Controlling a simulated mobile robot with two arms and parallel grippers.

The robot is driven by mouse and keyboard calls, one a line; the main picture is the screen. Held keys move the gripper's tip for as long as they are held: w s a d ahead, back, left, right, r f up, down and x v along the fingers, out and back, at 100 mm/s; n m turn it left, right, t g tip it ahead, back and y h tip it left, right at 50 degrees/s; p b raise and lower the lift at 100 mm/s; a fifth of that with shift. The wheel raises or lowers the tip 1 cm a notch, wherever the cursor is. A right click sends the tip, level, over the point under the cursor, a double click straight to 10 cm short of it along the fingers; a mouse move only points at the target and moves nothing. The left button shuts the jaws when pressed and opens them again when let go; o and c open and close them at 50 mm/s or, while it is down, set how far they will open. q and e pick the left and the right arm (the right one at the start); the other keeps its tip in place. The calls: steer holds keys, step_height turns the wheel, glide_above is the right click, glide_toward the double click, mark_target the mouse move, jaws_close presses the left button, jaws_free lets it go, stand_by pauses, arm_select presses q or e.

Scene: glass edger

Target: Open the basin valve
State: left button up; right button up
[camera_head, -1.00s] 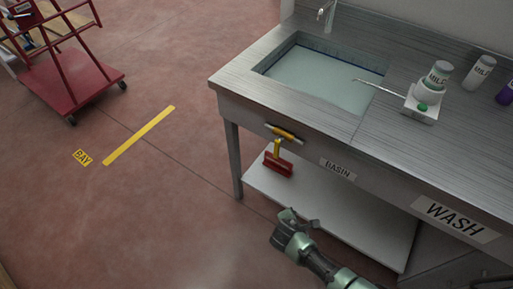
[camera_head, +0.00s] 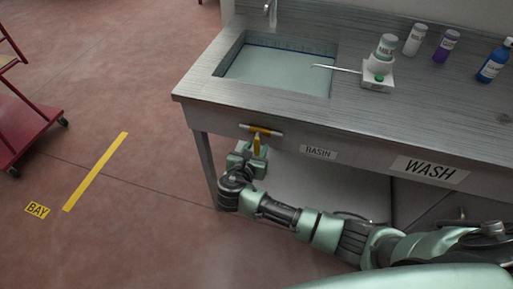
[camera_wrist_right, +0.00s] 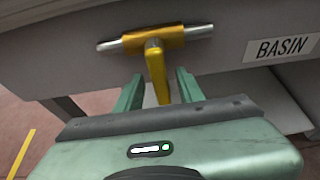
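The basin valve (camera_head: 258,138) is on the front face of the wash bench, left of the BASIN label (camera_head: 318,152). It has a yellow body on a short horizontal metal pipe, and a yellow lever that hangs down. In the right wrist view the valve lever (camera_wrist_right: 157,76) points down between the two green fingers of my right gripper (camera_wrist_right: 158,92). The fingers are apart, with a gap on each side of the lever. In the head view my right gripper (camera_head: 250,158) is just below the valve. My left gripper is not in view.
The sink basin (camera_head: 280,68) above holds water. A white device with a probe (camera_head: 377,78) and several bottles stand on the bench top. A shelf (camera_head: 330,188) lies below the bench. A red cart (camera_head: 30,118) stands at the far left, with open floor between.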

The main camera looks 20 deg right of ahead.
steer(key=shift+w+d+f, duration=0.1)
steer(key=shift+w+d, duration=0.15)
jaws_close()
stand_by(1.4)
